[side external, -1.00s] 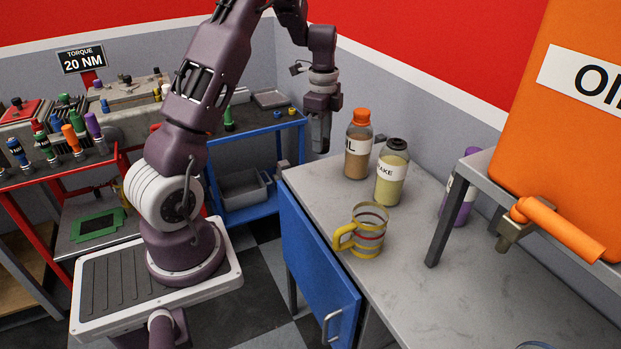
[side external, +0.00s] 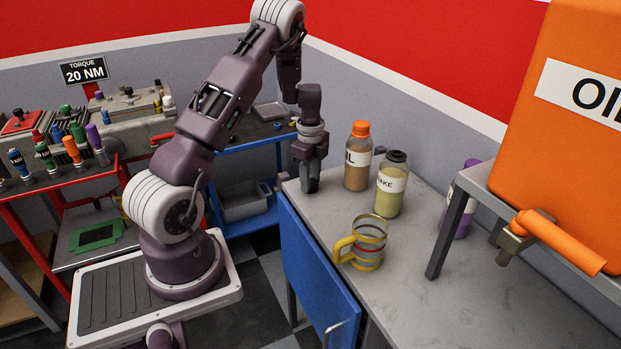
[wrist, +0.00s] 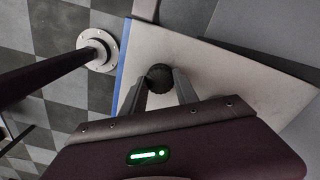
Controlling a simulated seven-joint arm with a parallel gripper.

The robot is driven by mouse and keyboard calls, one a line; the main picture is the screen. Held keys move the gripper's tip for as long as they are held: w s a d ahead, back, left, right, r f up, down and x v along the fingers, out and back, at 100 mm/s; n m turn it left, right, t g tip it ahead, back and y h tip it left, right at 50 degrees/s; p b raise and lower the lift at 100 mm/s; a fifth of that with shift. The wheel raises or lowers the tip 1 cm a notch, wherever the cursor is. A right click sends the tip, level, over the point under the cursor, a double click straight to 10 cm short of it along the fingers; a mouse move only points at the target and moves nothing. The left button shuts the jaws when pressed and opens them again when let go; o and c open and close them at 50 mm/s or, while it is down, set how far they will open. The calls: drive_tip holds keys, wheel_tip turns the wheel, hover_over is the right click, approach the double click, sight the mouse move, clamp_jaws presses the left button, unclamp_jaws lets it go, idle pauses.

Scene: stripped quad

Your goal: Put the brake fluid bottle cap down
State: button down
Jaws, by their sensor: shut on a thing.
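My gripper (side external: 310,186) points down, low over the back left corner of the grey bench (side external: 330,212). In the wrist view my gripper (wrist: 161,86) is shut on a dark, round, ridged cap (wrist: 160,74), held at the fingertips above the bench corner. The brake fluid bottle (side external: 391,186), with yellowish fluid and a label partly reading "AKE", stands upright right of my gripper. Its top is dark.
An oil bottle (side external: 358,157) with an orange cap stands between my gripper and the brake bottle. A striped jug (side external: 368,243) with a yellow handle stands nearer the front. A purple bottle (side external: 464,208) is at the right. Bench around my gripper is clear toward the front.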

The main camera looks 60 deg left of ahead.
sight(312, 183)
drive_tip(key=c, duration=0.9)
unclamp_jaws()
drive_tip(key=shift+c, duration=0.2)
drive_tip(key=shift+r, duration=0.3)
wheel_tip(312, 183, up, 12)
drive_tip(key=s+d+r+n+t, duration=0.2)
drive_tip(key=s+d+r+n, duration=0.15)
drive_tip(key=d+r, duration=1)
drive_tip(key=s+d+n+t, duration=0.3)
drive_tip(key=s+d+n, duration=0.5)
drive_tip(key=s+d, duration=0.8)
drive_tip(key=shift+s+r+t, duration=0.3)
drive_tip(key=shift+s+r, duration=0.05)
drive_tip(key=shift+s, duration=0.1)
drive_tip(key=shift+n, duration=0.25)
